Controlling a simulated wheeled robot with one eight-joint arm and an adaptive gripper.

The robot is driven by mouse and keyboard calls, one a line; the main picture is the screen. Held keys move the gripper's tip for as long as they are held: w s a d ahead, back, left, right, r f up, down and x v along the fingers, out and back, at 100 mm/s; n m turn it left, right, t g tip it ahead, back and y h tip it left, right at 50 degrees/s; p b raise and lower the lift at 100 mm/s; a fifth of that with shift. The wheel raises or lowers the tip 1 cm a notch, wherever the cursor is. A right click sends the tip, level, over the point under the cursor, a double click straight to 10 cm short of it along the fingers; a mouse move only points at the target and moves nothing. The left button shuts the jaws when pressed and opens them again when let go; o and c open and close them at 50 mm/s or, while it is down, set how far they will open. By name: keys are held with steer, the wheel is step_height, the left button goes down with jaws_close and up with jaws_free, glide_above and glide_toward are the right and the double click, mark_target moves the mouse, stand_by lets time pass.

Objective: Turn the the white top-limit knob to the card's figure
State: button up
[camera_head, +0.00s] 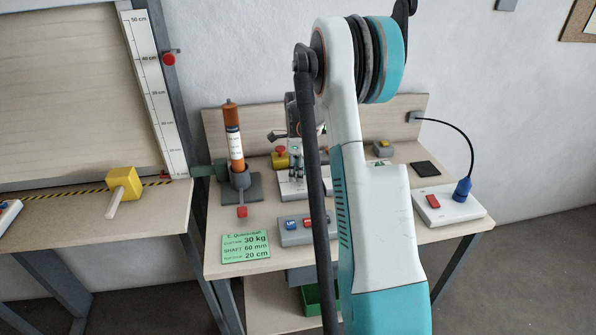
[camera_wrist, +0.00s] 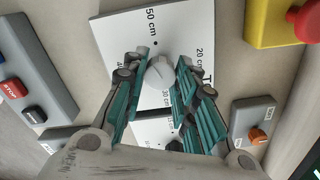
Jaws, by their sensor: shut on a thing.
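The white top-limit knob (camera_wrist: 158,73) sits on a white dial plate (camera_wrist: 180,20) in the wrist view. Figures for 20, 30, 40 and 50 cm surround it, some partly covered by the fingers. My gripper (camera_wrist: 161,66) is shut on the knob, one teal finger on each side. Which figure the knob points at I cannot tell. In the head view my gripper (camera_head: 297,158) is over the bench, and my arm hides much of it. The green card (camera_head: 246,247) lies at the bench's front left and reads 30 kg, 60 mm and 20 cm.
A box with blue and red buttons (camera_head: 296,232) stands near the bench front. A yellow box with a red button (camera_head: 281,157) and an orange cylinder on a stand (camera_head: 234,140) are behind. A white box with a red switch (camera_head: 447,205) is at right.

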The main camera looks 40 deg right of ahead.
steer(key=n, duration=0.6)
steer(key=shift+n, duration=0.3)
steer(key=n, duration=0.6)
steer(key=shift+p, duration=0.4)
steer(key=n, duration=0.5)
steer(key=shift+n, duration=0.3)
steer(key=n, duration=1.2)
steer(key=shift+n, duration=0.4)
steer(key=n, duration=1.2)
steer(key=shift+n, duration=0.4)
steer(key=n, duration=0.5)
steer(key=shift+n, duration=0.3)
